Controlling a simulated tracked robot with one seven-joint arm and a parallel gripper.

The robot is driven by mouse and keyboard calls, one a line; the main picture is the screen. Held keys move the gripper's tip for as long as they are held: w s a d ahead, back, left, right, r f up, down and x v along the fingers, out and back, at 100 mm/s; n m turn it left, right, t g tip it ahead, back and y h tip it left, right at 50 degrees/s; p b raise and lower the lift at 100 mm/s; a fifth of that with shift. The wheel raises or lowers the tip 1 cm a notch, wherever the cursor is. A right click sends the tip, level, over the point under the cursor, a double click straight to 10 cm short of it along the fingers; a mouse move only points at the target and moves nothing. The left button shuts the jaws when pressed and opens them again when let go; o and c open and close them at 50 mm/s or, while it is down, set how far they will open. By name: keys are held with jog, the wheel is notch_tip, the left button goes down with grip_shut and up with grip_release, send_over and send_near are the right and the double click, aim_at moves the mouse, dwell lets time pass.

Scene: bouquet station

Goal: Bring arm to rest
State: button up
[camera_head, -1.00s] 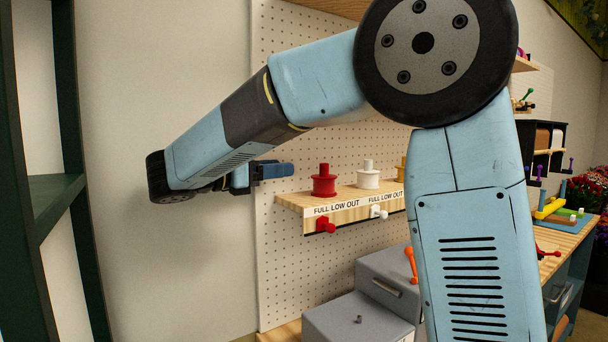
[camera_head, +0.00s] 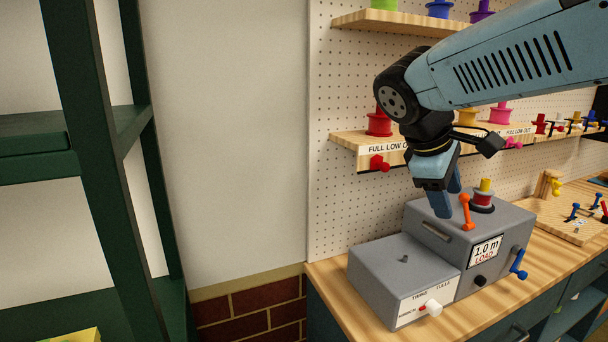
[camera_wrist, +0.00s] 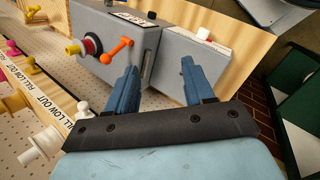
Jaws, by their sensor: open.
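My gripper (camera_head: 447,200) hangs from my bent arm, pointing down at the back of the grey machine (camera_head: 418,220). In the wrist view my gripper (camera_wrist: 158,82) has its two blue fingers spread apart, with nothing held between them. The fingers are close to the grey machine in both views; whether they touch it I cannot tell. An orange lever (camera_head: 466,211) stands just right of the fingers, and it also shows in the wrist view (camera_wrist: 118,50).
A red and yellow spool (camera_head: 482,198) sits on the machine. A lower grey box (camera_head: 395,275) stands at its left. A shelf (camera_head: 345,140) with spools is on the pegboard behind. A dark green rack (camera_head: 100,150) stands left. Clear wooden bench (camera_head: 505,310) shows in front.

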jog(key=s+f+m+t+y, duration=0.3)
jog(key=s+f+m+y, duration=0.1)
jog(key=m, duration=0.5)
jog(key=s+a+y, duration=0.1)
jog(key=s, duration=0.1)
jog(key=shift+s+y, duration=0.3)
